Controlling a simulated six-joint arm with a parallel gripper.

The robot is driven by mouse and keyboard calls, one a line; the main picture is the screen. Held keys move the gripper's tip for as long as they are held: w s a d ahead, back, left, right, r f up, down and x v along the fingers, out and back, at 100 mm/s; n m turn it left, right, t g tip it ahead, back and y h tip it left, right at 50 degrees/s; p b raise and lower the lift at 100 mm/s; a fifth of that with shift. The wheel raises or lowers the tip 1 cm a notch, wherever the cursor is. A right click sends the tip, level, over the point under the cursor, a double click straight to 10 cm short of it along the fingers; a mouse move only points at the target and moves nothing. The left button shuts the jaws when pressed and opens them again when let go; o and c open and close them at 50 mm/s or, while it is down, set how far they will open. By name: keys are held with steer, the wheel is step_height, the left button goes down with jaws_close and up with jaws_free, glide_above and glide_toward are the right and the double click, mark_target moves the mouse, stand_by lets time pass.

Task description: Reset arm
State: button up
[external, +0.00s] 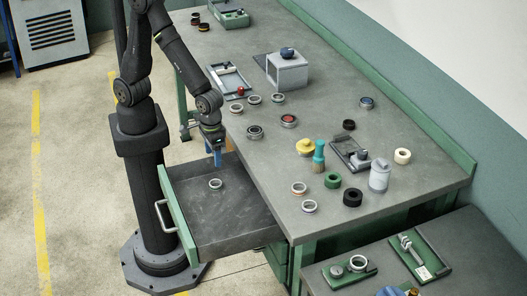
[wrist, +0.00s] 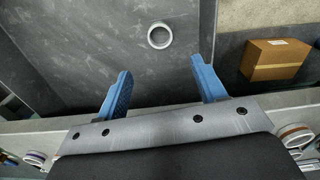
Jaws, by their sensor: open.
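My gripper (external: 216,157) is above the back part of an open drawer (external: 235,207), close to the table's edge, with its blue fingers pointing down. In the wrist view my gripper (wrist: 160,88) shows two blue fingers spread wide apart with nothing between them. A silver ring (external: 215,184) lies flat in the drawer. The ring also shows in the wrist view (wrist: 161,36), beyond the fingertips and clear of them. The drawer floor (wrist: 80,40) is otherwise bare where it shows.
The grey workbench (external: 220,45) beside the arm carries several rings, a grey box-shaped block (external: 287,72), a tray (external: 230,82) and a teal-handled brush (external: 319,155). The drawer sticks out from the bench. A cardboard box (wrist: 275,60) shows beyond the drawer in the wrist view.

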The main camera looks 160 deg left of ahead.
mark_target(215, 180)
step_height(215, 180, down, 12)
steer(key=shift+r, duration=0.95)
stand_by(0.4)
